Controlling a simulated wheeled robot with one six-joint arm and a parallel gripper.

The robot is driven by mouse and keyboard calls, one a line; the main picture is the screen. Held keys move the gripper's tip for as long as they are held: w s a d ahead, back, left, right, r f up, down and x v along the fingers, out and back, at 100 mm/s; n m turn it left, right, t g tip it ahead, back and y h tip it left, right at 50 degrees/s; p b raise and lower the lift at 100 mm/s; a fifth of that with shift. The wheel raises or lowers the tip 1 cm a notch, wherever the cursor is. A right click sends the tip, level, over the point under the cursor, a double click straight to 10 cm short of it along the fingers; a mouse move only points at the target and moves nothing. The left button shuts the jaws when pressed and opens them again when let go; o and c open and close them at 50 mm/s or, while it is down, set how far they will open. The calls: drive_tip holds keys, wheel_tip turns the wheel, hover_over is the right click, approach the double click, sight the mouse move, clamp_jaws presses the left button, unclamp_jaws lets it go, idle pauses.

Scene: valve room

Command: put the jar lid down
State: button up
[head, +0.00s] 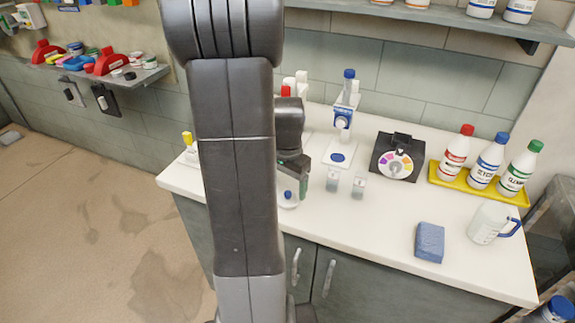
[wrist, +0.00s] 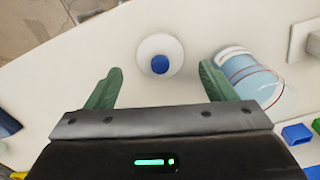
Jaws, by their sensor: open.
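The jar lid, a white disc (wrist: 151,47) with a blue knob (wrist: 160,64), appears to lie on the white counter in the wrist view. In the head view the lid (head: 288,200) shows by the counter's front edge, partly hidden by my arm. My gripper (wrist: 161,70) is open, its two green fingers on either side of the knob with clear gaps and nothing held. In the head view my gripper (head: 298,185) is just above the lid, mostly hidden by its own body. A clear cylindrical container with red lines (wrist: 250,78) is right of the right finger; I cannot tell whether it is the jar.
Two small clear containers (head: 345,184) stand right of my gripper. Behind are a blue-and-white device (head: 343,120) and a dial box (head: 397,160). A yellow tray (head: 436,177) holds bottles at the right. A blue sponge (head: 429,242) and measuring jug (head: 487,224) sit front right, with bare counter around.

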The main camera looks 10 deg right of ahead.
sight(288, 192)
wheel_tip(288, 192, up, 8)
drive_tip(key=shift+f, duration=0.1)
idle(0.4)
wheel_tip(288, 192, down, 13)
drive_tip(key=shift+r, duration=0.2)
drive_tip(key=shift+w+r, duration=0.1)
drive_tip(key=shift+r, duration=1.3)
